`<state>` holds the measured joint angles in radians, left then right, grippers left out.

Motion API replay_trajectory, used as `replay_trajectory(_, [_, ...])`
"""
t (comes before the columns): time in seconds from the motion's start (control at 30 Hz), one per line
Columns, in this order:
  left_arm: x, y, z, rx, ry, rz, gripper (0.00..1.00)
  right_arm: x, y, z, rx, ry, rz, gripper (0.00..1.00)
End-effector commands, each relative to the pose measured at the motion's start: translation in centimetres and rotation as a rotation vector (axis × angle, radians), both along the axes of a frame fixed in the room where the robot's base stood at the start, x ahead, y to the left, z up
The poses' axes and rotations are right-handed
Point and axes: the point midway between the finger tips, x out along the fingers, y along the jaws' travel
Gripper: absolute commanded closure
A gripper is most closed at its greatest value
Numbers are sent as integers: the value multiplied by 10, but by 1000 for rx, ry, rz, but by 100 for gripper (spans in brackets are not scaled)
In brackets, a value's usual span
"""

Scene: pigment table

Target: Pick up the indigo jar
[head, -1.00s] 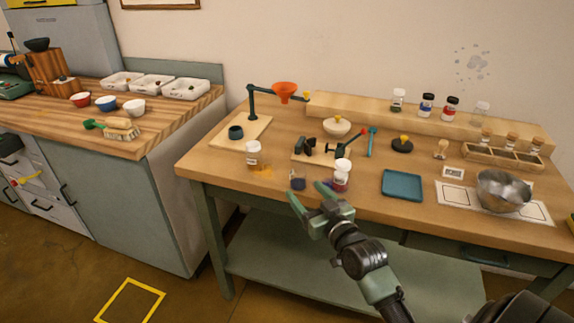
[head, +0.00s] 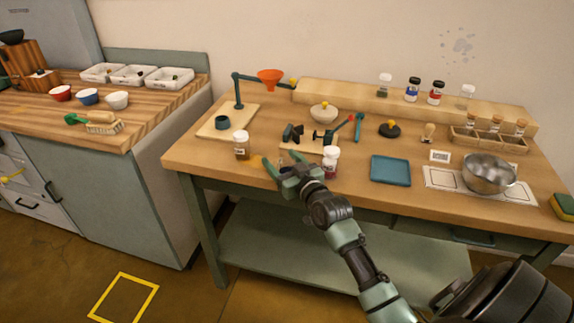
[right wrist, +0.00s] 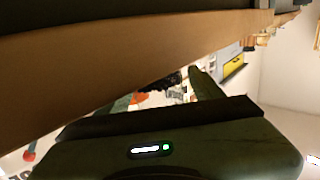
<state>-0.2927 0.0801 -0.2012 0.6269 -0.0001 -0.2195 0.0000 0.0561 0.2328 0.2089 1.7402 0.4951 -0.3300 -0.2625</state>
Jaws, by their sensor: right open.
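In the head view, my right gripper (head: 275,162) is open at the front edge of the workbench. It covers the spot where a small glass jar with dark blue contents showed earlier; that jar is now almost wholly hidden. Its contact with the fingers cannot be told. A white-lidded jar with dark red contents (head: 330,162) stands just right of the gripper. A blue-labelled jar (head: 412,90) stands on the back ledge; no readable label shows which jar is indigo. In the right wrist view, the open fingers (right wrist: 160,90) appear with no clear jar between them. My left gripper is out of view.
A white-lidded amber jar (head: 241,146) stands left of the gripper. Bare wood lies left of the amber jar.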

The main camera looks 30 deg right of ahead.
Motion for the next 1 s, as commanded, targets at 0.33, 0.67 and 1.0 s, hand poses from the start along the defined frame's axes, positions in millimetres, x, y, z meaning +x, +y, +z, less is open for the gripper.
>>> replay_trajectory(0.33, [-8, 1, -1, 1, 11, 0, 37, 0, 0, 0, 0, -1, 0, 100])
replay_trajectory(0.67, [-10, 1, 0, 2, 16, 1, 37, 0, 0, 8, 1, -3, 0, 100])
replay_trajectory(1.0, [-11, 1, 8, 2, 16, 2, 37, 0, 0, 74, -2, -9, 0, 100])
